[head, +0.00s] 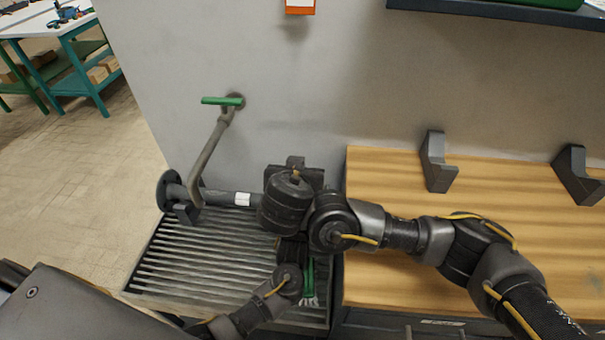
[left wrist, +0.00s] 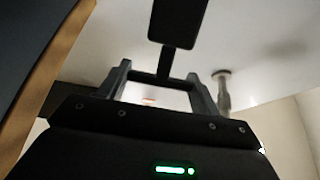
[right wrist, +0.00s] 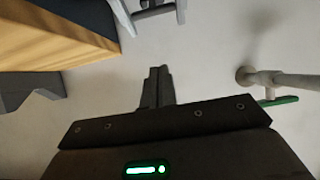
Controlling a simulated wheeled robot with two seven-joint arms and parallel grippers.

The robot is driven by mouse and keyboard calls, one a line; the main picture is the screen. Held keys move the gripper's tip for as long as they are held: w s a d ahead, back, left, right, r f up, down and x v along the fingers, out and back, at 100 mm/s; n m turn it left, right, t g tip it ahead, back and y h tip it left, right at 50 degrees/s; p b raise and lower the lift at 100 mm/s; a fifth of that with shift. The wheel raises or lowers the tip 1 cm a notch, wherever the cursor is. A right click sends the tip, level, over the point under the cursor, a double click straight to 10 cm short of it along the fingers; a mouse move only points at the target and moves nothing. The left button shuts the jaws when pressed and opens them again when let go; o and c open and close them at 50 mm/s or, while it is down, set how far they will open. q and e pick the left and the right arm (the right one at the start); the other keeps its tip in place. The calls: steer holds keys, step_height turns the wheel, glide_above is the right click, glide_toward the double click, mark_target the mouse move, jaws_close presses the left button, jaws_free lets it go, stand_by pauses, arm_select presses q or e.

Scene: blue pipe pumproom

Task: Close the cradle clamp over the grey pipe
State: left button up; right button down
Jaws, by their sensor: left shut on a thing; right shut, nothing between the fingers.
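The grey pipe (head: 217,197) runs level from a dark flange, past a white label (head: 243,199), then behind my arms in the head view. A small dark cradle block (head: 186,213) sits under its left part. A dark block (head: 308,177) shows behind my right wrist; I cannot tell whether it is part of the clamp. My left gripper (left wrist: 160,76) is shut on a dark bar-like piece between its spread fingers, with a black plate (left wrist: 179,22) on a stem beyond it. My right gripper (right wrist: 157,85) is shut and empty. Both grippers are mostly hidden in the head view.
A bent pipe (head: 208,155) with a green handle (head: 221,101) rises to the wall. A slatted grate (head: 190,262) lies below the pipe. A wooden bench top (head: 385,175) with two dark angled brackets (head: 437,163) stands on the right. The floor at left is clear.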

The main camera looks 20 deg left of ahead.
steer(key=x, duration=1)
steer(key=shift+f, duration=0.2)
steer(key=shift+s+d+f, duration=0.2)
steer(key=shift+s+f, duration=0.5)
steer(key=shift+s, duration=0.3)
steer(key=shift+s+d+f, duration=0.15)
steer(key=shift+s+f, duration=0.3)
steer(key=shift+s, duration=0.05)
arm_select(q)
steer(key=shift+a, duration=0.1)
steer(key=shift+r, duration=0.25)
arm_select(e)
steer(key=shift+s+d+f, duration=0.1)
steer(key=shift+s+f, duration=0.7)
steer(key=shift+s, duration=0.15)
arm_select(q)
steer(key=o, duration=1.1)
steer(key=shift+w, duration=0.1)
steer(key=shift+o, duration=1.2)
steer(key=shift+f, duration=0.1)
steer(key=shift+o, duration=0.2)
steer(key=shift+f, duration=0.1)
arm_select(e)
steer(key=shift+w+r, duration=0.1)
steer(key=shift+w, duration=0.05)
